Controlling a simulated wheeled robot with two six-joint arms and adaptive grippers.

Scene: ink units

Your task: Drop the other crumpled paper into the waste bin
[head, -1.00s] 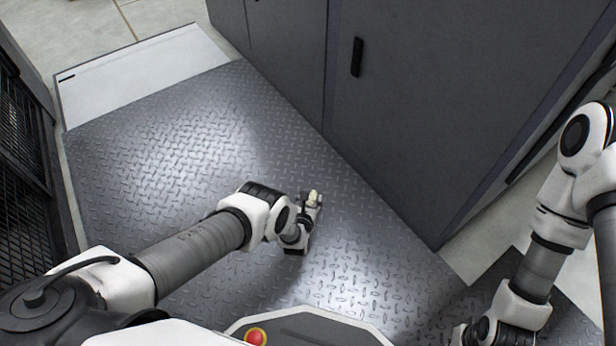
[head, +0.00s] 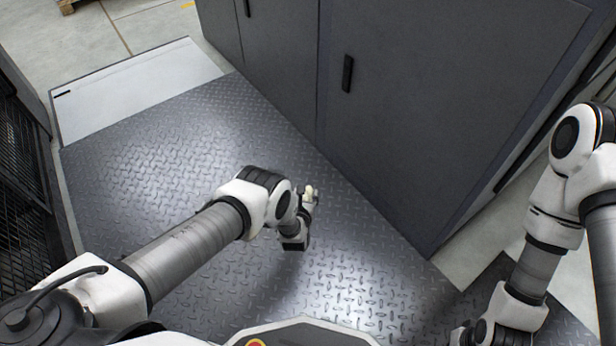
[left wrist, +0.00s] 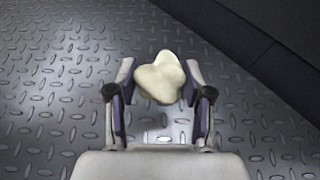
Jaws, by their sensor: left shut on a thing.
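A cream-white crumpled paper (left wrist: 160,80) is held between the fingertips of my left gripper (left wrist: 160,88) in the left wrist view. A shadow on the floor shows below it. In the head view the paper (head: 309,191) is a small pale spot at the end of my left gripper (head: 306,197), over the metal floor. My right arm comes down at the right edge of the head view, with its hand (head: 490,332) partly cut off at the bottom. The state of its fingers is not visible. No waste bin shows in these frames.
A dark diamond-plate floor (head: 130,180) spreads around my left arm and is clear. Tall grey cabinets (head: 420,110) stand along its right side. Dark mesh panels (head: 20,170) line the left edge. A pale ramp (head: 140,85) lies at the far left.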

